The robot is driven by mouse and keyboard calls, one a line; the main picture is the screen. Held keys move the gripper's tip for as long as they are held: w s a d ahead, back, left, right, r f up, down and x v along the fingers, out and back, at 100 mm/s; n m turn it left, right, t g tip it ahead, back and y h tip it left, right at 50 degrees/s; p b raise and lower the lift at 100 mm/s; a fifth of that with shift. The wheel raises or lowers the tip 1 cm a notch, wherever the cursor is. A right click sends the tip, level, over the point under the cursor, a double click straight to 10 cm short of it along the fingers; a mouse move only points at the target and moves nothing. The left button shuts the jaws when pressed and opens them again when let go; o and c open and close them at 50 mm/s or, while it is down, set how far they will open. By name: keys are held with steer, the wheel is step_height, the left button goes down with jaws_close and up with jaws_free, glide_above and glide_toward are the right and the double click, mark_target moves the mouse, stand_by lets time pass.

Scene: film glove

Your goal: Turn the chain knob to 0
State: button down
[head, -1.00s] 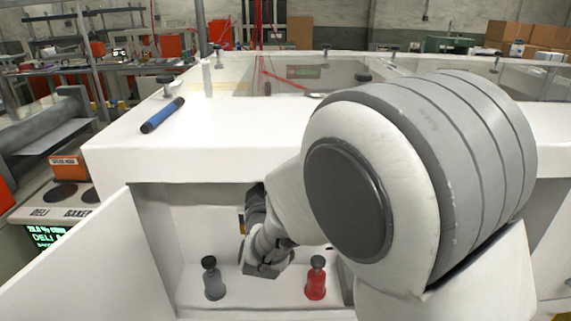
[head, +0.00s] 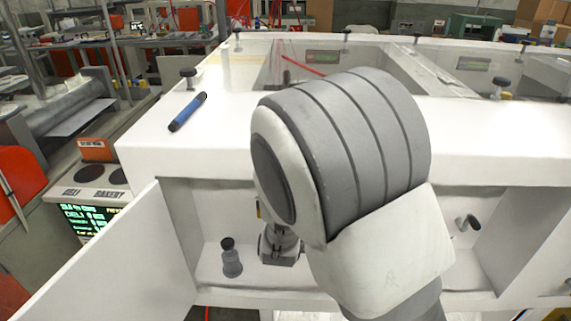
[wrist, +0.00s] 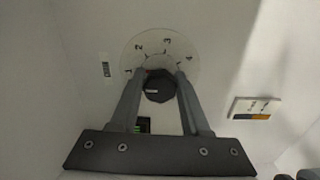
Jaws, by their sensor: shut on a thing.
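The chain knob (wrist: 158,91) is a dark, faceted knob in the wrist view. It sits at the lower middle of a pale round dial (wrist: 154,47) marked 1, 2, 3 and 4. A small red mark shows at the knob's upper edge, partly hidden. My gripper (wrist: 161,76) has one finger on each side of the knob and is shut on it. In the head view my wrist reaches into the open white cabinet (head: 225,145), and my arm hides the knob and dial.
A grey bottle-shaped piece with a black top (head: 231,258) stands left of my wrist. The open cabinet door (head: 120,255) is at the left. A bent grey handle (head: 466,223) is at the right. A blue cylinder (head: 187,111) lies on top.

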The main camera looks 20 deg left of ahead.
steer(key=shift+n, duration=0.3)
stand_by(0.4)
steer(key=shift+c, duration=1.9)
jaws_free()
